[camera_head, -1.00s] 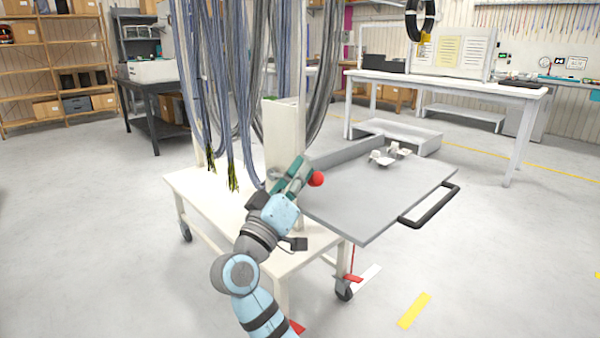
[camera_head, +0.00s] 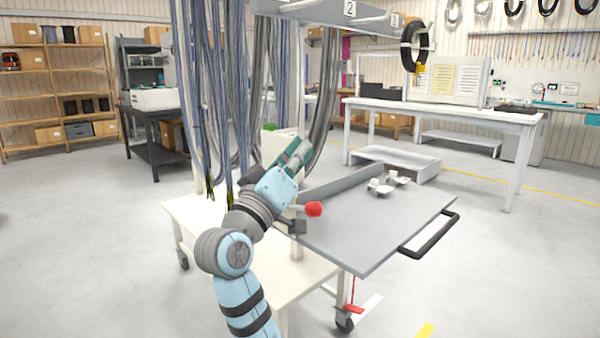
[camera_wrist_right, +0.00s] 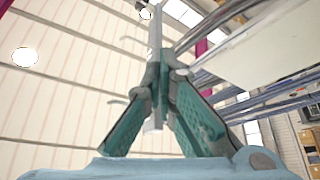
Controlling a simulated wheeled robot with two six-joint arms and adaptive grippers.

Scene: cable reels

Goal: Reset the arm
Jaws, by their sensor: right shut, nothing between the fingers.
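My right arm rises from the bottom of the head view. Its teal right gripper (camera_head: 294,156) points up and to the right, in front of the cart's cream post. In the right wrist view the fingers of the gripper (camera_wrist_right: 158,70) meet at their tips, with nothing held between them. The cart (camera_head: 305,270) has a cream deck and a grey side tray (camera_head: 375,225). A red ball knob (camera_head: 314,209) shows beside my wrist. My left gripper is not in view.
Grey-blue cables (camera_head: 205,90) hang close to the left of the gripper. A rail (camera_head: 330,12) with number labels crosses above. A black handle (camera_head: 430,235) sticks out from the tray's right edge. A white workbench (camera_head: 440,108) stands behind. Floor at right is open.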

